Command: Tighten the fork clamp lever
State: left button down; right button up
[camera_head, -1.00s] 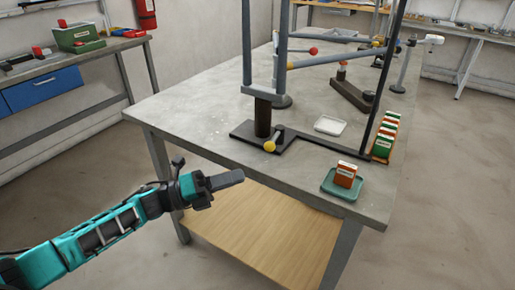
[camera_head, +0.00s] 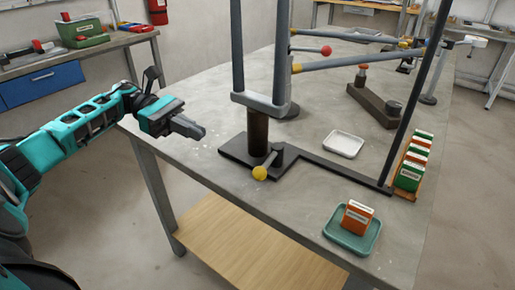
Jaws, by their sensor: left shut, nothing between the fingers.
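A short lever with a yellow ball knob (camera_head: 260,173) sits at the foot of the dark post (camera_head: 258,133) under the grey fork (camera_head: 262,102), on a black base plate (camera_head: 232,150). The knob points toward the table's front edge. Another lever with a red ball knob (camera_head: 326,51) is higher on the frame, behind the fork. My left gripper (camera_head: 196,130) is shut and empty, above the table's left edge. It is left of the yellow knob and apart from it. My right gripper is not in view.
A teal tray (camera_head: 340,238) with an orange-and-white box (camera_head: 357,217) is at the front right. A white tray (camera_head: 343,144) lies behind the base's long bar. A box rack (camera_head: 411,165) stands at the right beside a slanted dark pole (camera_head: 414,105). The table's front left is clear.

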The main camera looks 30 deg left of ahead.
pick_arm(q)
jog(key=p+x, duration=0.2)
jog(key=x, duration=1.1)
jog(key=shift+s+d+f, duration=0.1)
jog(key=shift+d, duration=0.2)
jog(key=shift+d+t, duration=0.15)
jog(key=shift+t, duration=0.15)
